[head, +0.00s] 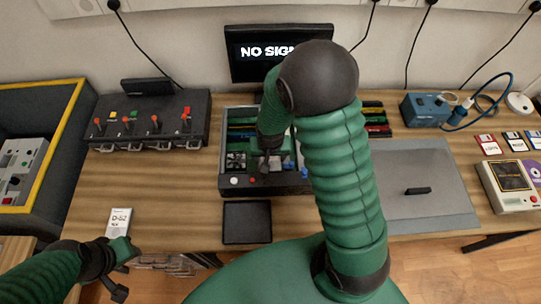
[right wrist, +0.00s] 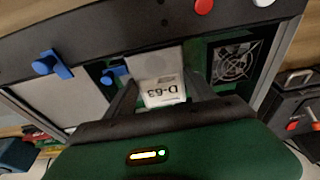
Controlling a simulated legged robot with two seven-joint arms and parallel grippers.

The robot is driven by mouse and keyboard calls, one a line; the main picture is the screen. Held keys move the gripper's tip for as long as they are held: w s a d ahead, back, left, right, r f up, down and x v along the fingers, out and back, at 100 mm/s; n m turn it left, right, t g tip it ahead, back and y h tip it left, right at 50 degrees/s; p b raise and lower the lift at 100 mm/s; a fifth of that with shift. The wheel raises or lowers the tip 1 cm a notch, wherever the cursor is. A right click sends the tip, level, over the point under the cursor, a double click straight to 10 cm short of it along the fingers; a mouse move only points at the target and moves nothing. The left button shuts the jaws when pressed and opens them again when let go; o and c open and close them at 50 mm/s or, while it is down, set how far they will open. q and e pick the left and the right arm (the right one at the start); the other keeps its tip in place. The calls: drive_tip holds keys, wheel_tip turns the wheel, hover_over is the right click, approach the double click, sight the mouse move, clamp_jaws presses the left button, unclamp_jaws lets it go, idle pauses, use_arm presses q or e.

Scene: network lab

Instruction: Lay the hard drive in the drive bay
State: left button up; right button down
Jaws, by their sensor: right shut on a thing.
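My right gripper (head: 266,165) is over the open computer case (head: 262,185). In the right wrist view the gripper (right wrist: 162,98) is shut on a light drive with a label reading D-63 (right wrist: 163,90). The drive is at a grey bay area (right wrist: 155,58) inside the case, beside a fan (right wrist: 232,62) and blue latches (right wrist: 113,75). I cannot tell whether it touches the bay floor. My arm hides much of the case in the head view. A second white drive, labelled about D-62 (head: 119,221), lies on the table. My left gripper (head: 122,279) is open and empty at the front edge.
A black tray (head: 247,222) lies in front of the case. A monitor (head: 250,64) stands behind it. A switch panel (head: 150,128) is at left, a grey panel with a handle (head: 425,210) at right. A blue box (head: 425,110) with cables stands at the back right.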

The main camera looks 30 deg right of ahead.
drive_tip(key=shift+f+b, duration=0.3)
drive_tip(key=shift+f, duration=0.35)
idle(1.3)
unclamp_jaws()
idle(0.4)
drive_tip(key=p+v, duration=0.2)
drive_tip(key=w+p+v, duration=0.1)
drive_tip(key=p+v, duration=0.4)
drive_tip(key=v, duration=0.1)
drive_tip(key=shift+w+d+r, duration=0.2)
drive_tip(key=shift+d, duration=0.15)
drive_tip(key=shift+f, duration=0.1)
